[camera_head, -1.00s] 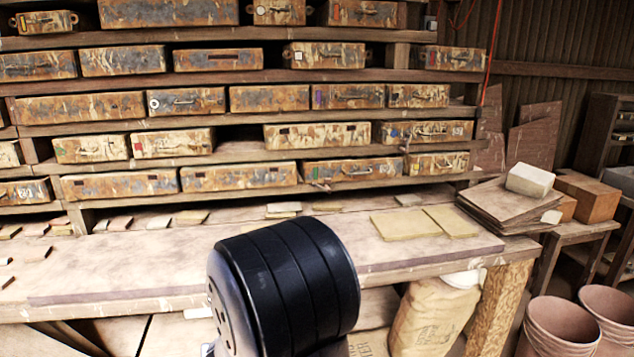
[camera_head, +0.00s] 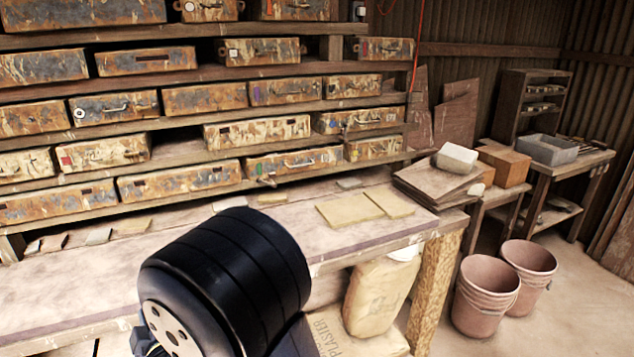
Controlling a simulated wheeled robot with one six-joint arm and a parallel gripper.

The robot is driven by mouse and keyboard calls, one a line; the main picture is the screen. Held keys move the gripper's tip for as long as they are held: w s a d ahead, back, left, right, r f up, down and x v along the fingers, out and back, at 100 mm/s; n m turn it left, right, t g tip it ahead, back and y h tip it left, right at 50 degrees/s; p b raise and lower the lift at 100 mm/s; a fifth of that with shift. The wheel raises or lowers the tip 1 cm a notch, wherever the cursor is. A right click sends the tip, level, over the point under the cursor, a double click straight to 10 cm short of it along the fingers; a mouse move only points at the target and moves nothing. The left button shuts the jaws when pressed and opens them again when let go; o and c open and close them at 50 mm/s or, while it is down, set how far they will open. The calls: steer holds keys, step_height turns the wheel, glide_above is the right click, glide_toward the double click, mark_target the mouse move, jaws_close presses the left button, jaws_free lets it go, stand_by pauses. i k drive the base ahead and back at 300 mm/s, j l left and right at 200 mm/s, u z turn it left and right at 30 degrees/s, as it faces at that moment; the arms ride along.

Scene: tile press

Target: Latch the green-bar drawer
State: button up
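The drawers are rust-stained boxes on wooden shelves. One drawer (camera_head: 25,163) at the left edge of the shelf second from the bottom has its left end cut off by the picture, and no green bar shows on it. A thick black part of my arm fills the lower middle; my gripper is not visible.
A workbench (camera_head: 60,290) runs below the shelves with flat yellowish tiles (camera_head: 350,209) on it. Stacked boards (camera_head: 436,182) with a pale block (camera_head: 457,158) stand at its right end. Pinkish buckets (camera_head: 486,300) stand on the floor; the floor at far right is clear.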

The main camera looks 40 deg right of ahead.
mark_target(266, 183)
steer(key=i+z, duration=0.2)
steer(key=z, duration=0.2)
steer(key=i+z, duration=0.25)
steer(key=z, duration=0.15)
steer(key=i+j+z, duration=0.1)
steer(key=z, duration=0.25)
steer(key=i+j, duration=0.2)
steer(key=i, duration=0.15)
